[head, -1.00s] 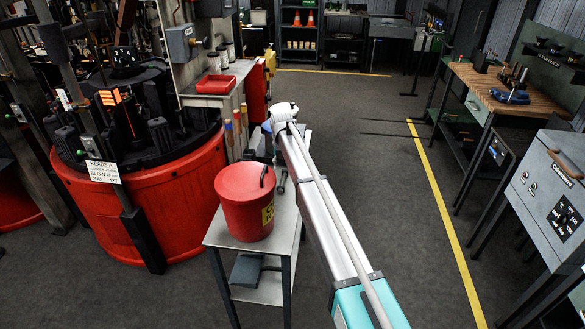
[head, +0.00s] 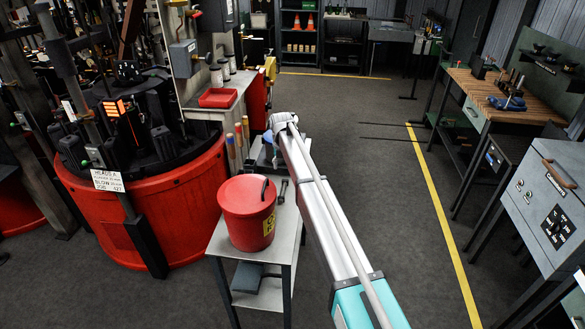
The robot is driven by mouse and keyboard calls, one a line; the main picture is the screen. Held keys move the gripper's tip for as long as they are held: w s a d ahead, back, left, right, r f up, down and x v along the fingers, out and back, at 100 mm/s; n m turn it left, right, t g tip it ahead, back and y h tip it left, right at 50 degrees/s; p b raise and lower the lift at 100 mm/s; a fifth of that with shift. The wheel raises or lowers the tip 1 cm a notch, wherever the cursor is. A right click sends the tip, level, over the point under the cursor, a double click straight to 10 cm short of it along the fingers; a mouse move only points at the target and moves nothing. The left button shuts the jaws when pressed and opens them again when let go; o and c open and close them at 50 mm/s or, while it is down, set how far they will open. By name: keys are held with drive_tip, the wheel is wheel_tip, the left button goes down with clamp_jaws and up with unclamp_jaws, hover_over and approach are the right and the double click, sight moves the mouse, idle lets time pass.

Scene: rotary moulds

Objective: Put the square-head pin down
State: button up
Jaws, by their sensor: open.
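My arm reaches forward over the small grey cart (head: 285,244). Its white wrist (head: 281,121) is above the far end of the cart top. My gripper (head: 273,157) points down there as a small dark shape, partly hidden by the wrist and arm. It is open, close to the cart top. I cannot make out the square-head pin; it is too small or hidden near the gripper.
A red lidded bucket (head: 247,212) stands on the near end of the cart, with wooden-handled tools (head: 238,138) beyond it. The red rotary machine (head: 155,220) is on the left. A workbench (head: 497,92) and grey cabinet (head: 545,205) stand right, with open floor between.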

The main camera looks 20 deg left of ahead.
idle(0.4)
drive_tip(key=shift+s, duration=0.1)
drive_tip(key=s+d+m, duration=0.3)
drive_tip(key=d+m, duration=0.3)
drive_tip(key=d, duration=0.5)
drive_tip(key=s+d+m, duration=0.4)
drive_tip(key=d+m, duration=0.2)
drive_tip(key=d, duration=0.5)
drive_tip(key=s+d+m, duration=0.3)
drive_tip(key=d+m, duration=0.3)
drive_tip(key=d, duration=0.5)
drive_tip(key=s+d+m, duration=2)
drive_tip(key=s+d, duration=0.1)
drive_tip(key=d, duration=0.2)
drive_tip(key=shift+s+m, duration=0.25)
drive_tip(key=shift+m, duration=0.05)
